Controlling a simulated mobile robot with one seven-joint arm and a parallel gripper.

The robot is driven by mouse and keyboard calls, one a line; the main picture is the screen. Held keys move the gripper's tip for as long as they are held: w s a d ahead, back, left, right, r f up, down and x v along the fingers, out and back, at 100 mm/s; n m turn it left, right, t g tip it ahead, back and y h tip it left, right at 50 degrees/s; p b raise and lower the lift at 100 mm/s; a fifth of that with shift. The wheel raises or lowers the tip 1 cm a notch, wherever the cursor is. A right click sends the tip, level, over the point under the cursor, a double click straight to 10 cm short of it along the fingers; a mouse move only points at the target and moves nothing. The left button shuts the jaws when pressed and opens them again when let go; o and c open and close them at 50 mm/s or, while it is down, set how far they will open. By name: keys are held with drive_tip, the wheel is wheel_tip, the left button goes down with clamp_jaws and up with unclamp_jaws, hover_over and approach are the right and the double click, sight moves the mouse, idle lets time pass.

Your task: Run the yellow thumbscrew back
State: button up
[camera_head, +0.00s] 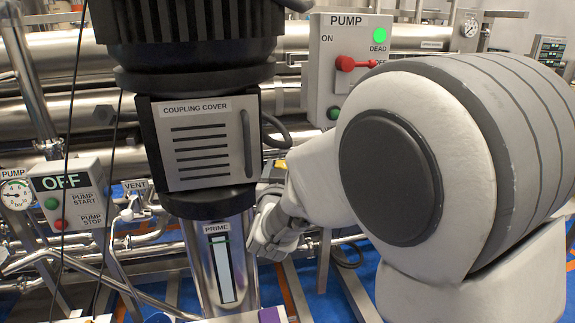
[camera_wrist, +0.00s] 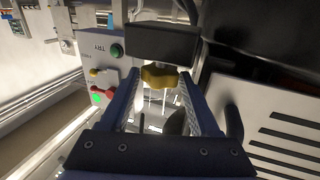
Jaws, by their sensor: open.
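The yellow thumbscrew (camera_wrist: 160,77) shows in the wrist view, at the lower edge of a dark block (camera_wrist: 162,42). My gripper (camera_wrist: 161,75) is open, with one finger on each side of the thumbscrew near the fingertips. I cannot tell whether either finger touches it. In the head view my gripper is mostly hidden by my own arm, right of the clear PRIME sight tube, and I cannot make out the thumbscrew clearly there.
The coupling cover (camera_head: 206,142) with a handle stands left of my arm. Behind is the PUMP switch box (camera_head: 326,58) with a red handle (camera_head: 355,63). A PUMP START/STOP box (camera_head: 75,192) reads OFF. Pipes and a hanging cable lie close by.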

clamp_jaws()
idle(0.3)
